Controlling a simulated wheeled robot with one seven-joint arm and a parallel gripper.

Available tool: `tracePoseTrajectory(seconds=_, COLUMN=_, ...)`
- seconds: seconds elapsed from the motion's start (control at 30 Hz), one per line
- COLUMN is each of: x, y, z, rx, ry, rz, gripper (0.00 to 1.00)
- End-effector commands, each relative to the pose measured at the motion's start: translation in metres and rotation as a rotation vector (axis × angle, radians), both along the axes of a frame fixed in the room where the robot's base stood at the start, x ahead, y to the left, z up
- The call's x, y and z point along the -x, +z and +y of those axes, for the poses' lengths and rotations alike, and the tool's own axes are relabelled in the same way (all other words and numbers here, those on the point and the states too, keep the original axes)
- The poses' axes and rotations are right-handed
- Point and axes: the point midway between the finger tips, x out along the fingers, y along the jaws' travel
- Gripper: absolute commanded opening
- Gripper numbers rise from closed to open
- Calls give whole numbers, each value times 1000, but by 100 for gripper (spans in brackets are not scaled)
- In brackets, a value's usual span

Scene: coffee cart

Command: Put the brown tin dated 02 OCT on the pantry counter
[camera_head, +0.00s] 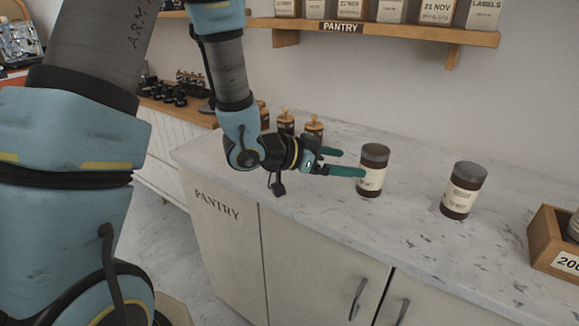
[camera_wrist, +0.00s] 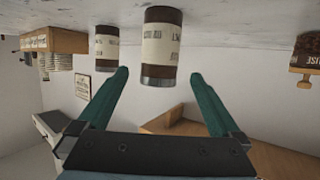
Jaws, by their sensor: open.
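A brown tin (camera_head: 373,171) with a cream label stands upright on the pantry counter (camera_head: 325,205). A second similar brown tin (camera_head: 463,191) stands upright to its right. The dates on both labels are too small to read. My gripper (camera_head: 348,162) is open, its green fingers pointing at the nearer tin, with the fingertips at or close to its left side. In the wrist view, which looks upside down, the nearer tin (camera_wrist: 161,50) is ahead between the open fingers (camera_wrist: 158,82). The other tin (camera_wrist: 107,46) is farther off. Nothing is held.
Several small jars with wooden knobs (camera_head: 314,130) stand behind my gripper on the counter. A wooden crate (camera_head: 547,238) stands at the right. A wall shelf (camera_head: 380,32) marked PANTRY holds several containers. The counter between the tins is clear.

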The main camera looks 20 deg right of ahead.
Motion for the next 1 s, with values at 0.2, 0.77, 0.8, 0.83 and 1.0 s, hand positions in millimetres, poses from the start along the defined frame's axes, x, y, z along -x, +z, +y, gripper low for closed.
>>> tracePoseTrajectory(seconds=0.2, x=-7, y=0, z=4, rx=-14, ry=24, rz=-6, gripper=100)
tracePoseTrajectory(seconds=0.77, x=-117, y=-15, z=340, rx=-757, ry=1147, rz=384, gripper=100)
tracePoseTrajectory(seconds=0.8, x=-104, y=-15, z=357, rx=-789, ry=1197, rz=458, gripper=100)
tracePoseTrajectory(seconds=0.83, x=-94, y=-14, z=367, rx=-809, ry=1228, rz=511, gripper=100)
tracePoseTrajectory(seconds=1.0, x=-52, y=-9, z=394, rx=-865, ry=1319, rz=731, gripper=100)
